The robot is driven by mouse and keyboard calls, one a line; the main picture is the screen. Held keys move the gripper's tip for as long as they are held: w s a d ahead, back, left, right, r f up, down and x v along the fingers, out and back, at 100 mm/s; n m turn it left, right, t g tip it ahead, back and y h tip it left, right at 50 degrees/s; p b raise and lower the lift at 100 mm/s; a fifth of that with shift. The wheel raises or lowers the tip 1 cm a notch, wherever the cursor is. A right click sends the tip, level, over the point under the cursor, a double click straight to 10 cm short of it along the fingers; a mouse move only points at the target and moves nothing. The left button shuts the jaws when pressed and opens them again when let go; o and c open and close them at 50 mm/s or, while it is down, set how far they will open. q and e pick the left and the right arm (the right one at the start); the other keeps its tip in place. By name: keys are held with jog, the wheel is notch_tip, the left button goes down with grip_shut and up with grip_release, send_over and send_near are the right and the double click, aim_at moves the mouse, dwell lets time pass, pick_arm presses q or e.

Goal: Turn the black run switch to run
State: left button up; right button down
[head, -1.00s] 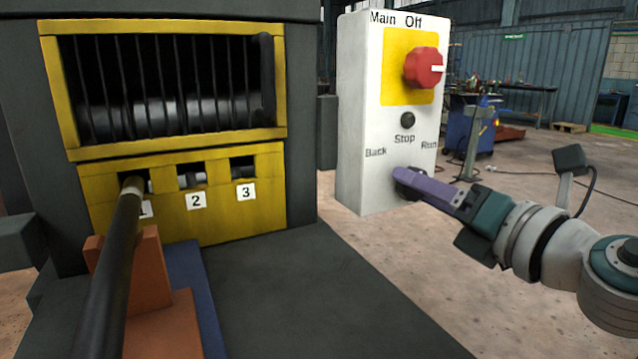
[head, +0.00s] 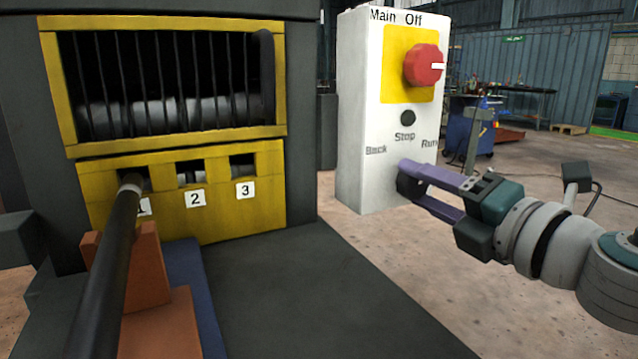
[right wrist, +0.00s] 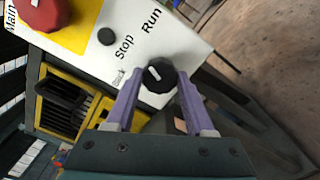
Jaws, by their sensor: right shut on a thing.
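The black run switch (right wrist: 158,74) is a round knob low on the white control box (head: 362,120). In the head view the switch (head: 403,184) is mostly hidden by my fingers. Its white mark in the right wrist view points roughly toward the word Stop. Back and Run are printed to either side of Stop. My right gripper (head: 413,185) has its purple fingers closed around the switch, and in the right wrist view the gripper (right wrist: 160,76) has one finger on each side of it. My left gripper is not in view.
A red main switch (head: 423,66) on a yellow plate sits above, with Off shown beside Main. A small black button (head: 407,118) lies between. Left stands the drum machine with a yellow frame (head: 180,147) and numbered slots; a dark bar (head: 108,270) enters slot 1.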

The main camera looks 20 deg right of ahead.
jog(key=m+p, duration=0.1)
jog(key=m, duration=0.4)
jog(key=shift+m, duration=0.3)
dwell(0.4)
jog(key=shift+c, duration=1.3)
grip_release()
jog(key=s, duration=1)
jog(key=shift+d, duration=0.35)
